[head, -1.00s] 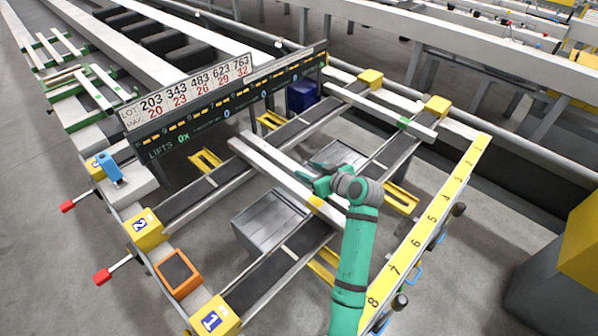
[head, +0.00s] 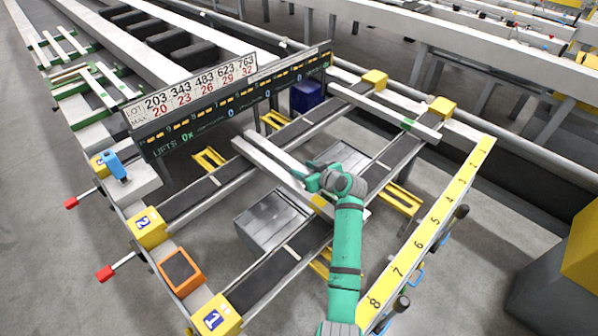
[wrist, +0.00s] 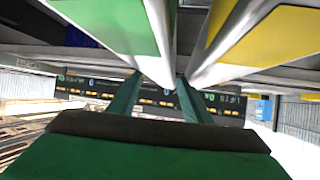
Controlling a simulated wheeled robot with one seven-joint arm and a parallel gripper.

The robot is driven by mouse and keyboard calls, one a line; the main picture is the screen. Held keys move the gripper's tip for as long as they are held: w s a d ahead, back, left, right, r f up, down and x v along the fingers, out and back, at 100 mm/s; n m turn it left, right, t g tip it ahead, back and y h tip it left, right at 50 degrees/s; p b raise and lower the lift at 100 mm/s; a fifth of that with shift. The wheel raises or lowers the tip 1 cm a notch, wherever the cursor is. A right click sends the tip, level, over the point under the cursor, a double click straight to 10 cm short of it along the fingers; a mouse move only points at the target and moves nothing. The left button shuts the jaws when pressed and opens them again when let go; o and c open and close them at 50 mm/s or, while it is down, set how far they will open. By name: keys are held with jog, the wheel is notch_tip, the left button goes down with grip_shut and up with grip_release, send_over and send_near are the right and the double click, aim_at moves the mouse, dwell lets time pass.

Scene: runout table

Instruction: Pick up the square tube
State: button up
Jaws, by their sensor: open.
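Two long pale tubes lie side by side across the dark belts in mid-table. The nearer tube (head: 277,173) has a yellow band; in the wrist view the yellow-banded tube (wrist: 262,40) is at the right. The farther tube (head: 272,149) is partly hidden by my gripper; the green-banded tube (wrist: 110,25) at the left of the wrist view appears to be this one. Which is the square tube I cannot tell for sure. My gripper (head: 312,176) is open at the farther tube. In the wrist view its fingers (wrist: 158,85) are apart, close to the green-banded tube.
Another green-banded bar (head: 385,110) lies at the back right. A dark display board (head: 240,105) stands across the back left. A yellow numbered scale (head: 430,225) runs along the right edge. A grey box (head: 270,222) sits below the belts.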

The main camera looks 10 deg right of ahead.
jog(key=shift+w+a+f, duration=0.2)
jog(key=shift+w+f, duration=0.1)
jog(key=shift+w, duration=0.2)
grip_shut()
jog(key=shift+r, duration=0.2)
